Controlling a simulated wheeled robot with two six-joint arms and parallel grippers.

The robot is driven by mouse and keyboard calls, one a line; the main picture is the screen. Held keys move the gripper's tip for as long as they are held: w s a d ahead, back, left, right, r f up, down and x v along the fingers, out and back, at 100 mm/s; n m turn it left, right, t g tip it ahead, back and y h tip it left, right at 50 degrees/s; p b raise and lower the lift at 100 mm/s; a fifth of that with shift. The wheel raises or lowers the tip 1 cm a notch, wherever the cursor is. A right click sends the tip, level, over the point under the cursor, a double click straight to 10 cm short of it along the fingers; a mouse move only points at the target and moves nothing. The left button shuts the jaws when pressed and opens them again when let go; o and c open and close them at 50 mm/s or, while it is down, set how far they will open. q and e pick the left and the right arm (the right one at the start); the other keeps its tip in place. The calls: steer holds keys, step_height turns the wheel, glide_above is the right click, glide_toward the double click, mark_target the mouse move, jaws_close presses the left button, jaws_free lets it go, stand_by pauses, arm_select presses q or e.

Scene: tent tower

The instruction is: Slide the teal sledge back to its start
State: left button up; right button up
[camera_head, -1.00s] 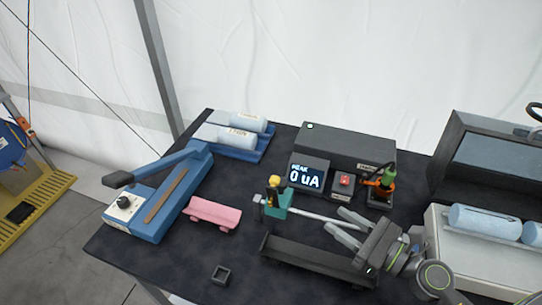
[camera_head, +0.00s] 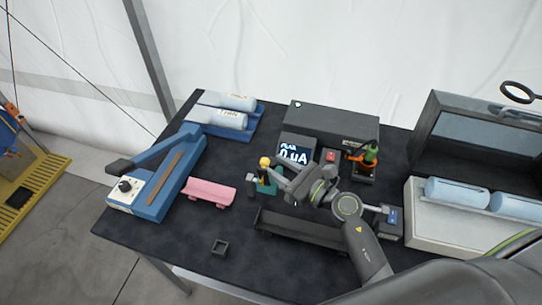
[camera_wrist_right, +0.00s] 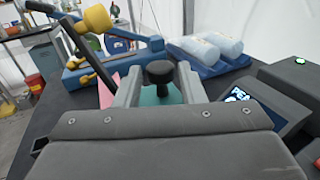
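The teal sledge (camera_head: 263,189) is at the left end of its rail, with a yellow-topped post (camera_head: 265,162) beside it. In the right wrist view, its black knob (camera_wrist_right: 160,72) stands above the teal body (camera_wrist_right: 160,96). My right gripper (camera_head: 277,174) is at the sledge. Its two fingers (camera_wrist_right: 160,88) stand apart, one on each side of the knob, with a visible gap to it. My arm hides most of the rail. A small grey block with a blue face (camera_head: 392,218) shows at the rail's right side. My left gripper is not in view.
A dark tray (camera_head: 300,228) lies in front of the rail. A pink block (camera_head: 209,191) and a blue lever device (camera_head: 165,190) are to the left. The meter display (camera_head: 294,154) stands close behind my gripper.

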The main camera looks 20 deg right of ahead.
steer(key=shift+x, duration=1.45)
steer(key=shift+c, duration=0.2)
jaws_close()
